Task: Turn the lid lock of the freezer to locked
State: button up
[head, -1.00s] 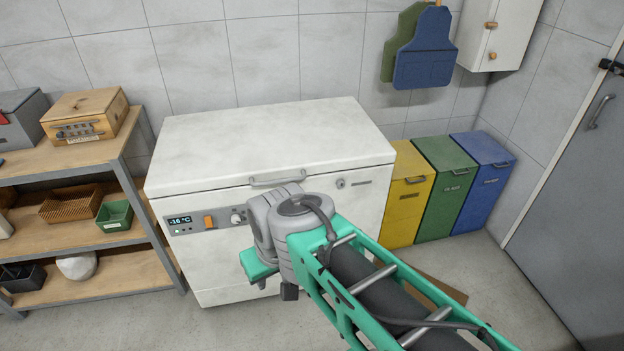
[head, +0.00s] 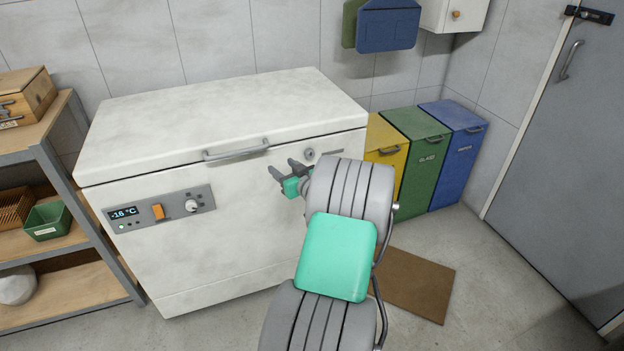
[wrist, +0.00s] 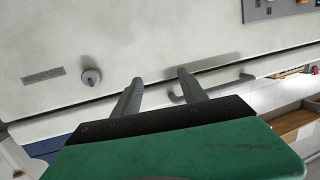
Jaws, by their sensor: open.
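The white chest freezer (head: 220,240) stands against the wall with its lid (head: 220,115) down. Its lid lock (head: 309,154) is a small round grey part on the front, right of the lid handle (head: 236,150). In the wrist view, which looks upside down, the lock (wrist: 91,77) has a knob and casts a shadow, with a small label plate (wrist: 43,76) beside it. I cannot tell how the lock is turned. My gripper (head: 282,168) is open and empty in front of the freezer, left of and slightly below the lock. In the wrist view its fingers (wrist: 160,82) are apart from the lock.
The control panel (head: 160,209) is on the freezer's left front. Yellow (head: 388,150), green (head: 420,150) and blue (head: 457,150) bins stand to the right. A shelf (head: 60,250) stands left. A brown mat (head: 415,285) lies on the floor. A grey door (head: 570,170) is at far right.

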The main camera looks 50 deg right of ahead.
aim_at(311, 155)
jog(key=s+d+f+m+h, duration=0.3)
jog(key=s+d+h, duration=0.1)
jog(key=s+d, duration=0.4)
jog(key=x, duration=0.8)
jog(key=shift+r+b, duration=0.4)
jog(key=shift+c, duration=0.3)
grip_shut()
